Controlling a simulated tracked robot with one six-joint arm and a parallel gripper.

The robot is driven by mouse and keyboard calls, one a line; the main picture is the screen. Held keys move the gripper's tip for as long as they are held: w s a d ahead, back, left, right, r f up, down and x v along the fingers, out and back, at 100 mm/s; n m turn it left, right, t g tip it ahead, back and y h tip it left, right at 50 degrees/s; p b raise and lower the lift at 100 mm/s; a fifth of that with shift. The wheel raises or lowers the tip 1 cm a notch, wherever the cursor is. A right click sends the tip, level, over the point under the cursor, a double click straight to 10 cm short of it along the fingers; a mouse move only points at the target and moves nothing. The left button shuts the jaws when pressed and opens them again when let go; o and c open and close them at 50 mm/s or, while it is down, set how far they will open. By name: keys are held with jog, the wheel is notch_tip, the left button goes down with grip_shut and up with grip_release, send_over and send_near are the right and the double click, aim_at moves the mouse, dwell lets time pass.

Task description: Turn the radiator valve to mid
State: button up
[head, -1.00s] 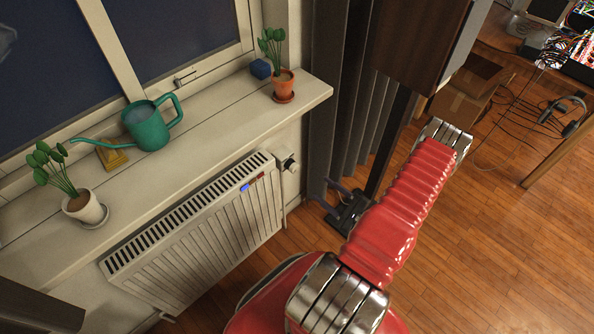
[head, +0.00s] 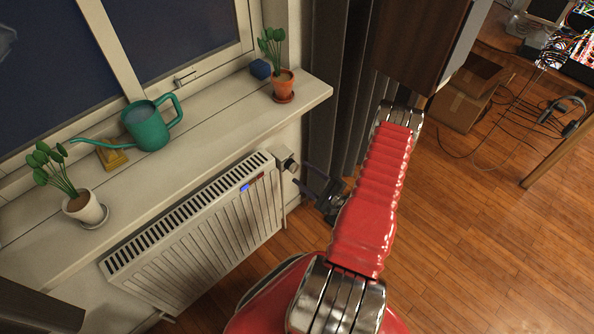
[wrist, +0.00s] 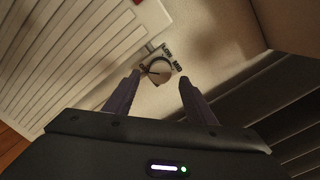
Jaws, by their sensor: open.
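The radiator valve (head: 288,161) sits at the top right end of the white radiator (head: 205,225). In the wrist view, the valve's round knob (wrist: 157,73) has a dark pointer line and small lettering around it, with what looks like LOW and MID at its upper right. I cannot tell exactly which mark the pointer meets. My gripper (head: 302,173) is open, and its two dark fingers point at the valve from the right in the head view. In the wrist view the knob appears between and just beyond the fingertips (wrist: 159,77). Nothing is held.
Above the radiator, the windowsill (head: 210,125) carries a green watering can (head: 148,128), a terracotta-potted plant (head: 283,84) and a white-potted plant (head: 83,208). A dark curtain (head: 345,90) hangs right of the valve. Cables (head: 490,130) and a cardboard box (head: 458,108) lie farther right.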

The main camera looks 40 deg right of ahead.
aim_at(296, 170)
jog(key=shift+w+a, duration=0.2)
jog(key=shift+w, duration=1.75)
jog(key=shift+c, duration=0.4)
jog(key=c, duration=0.9)
jog(key=shift+a, duration=0.15)
jog(key=shift+c, duration=0.3)
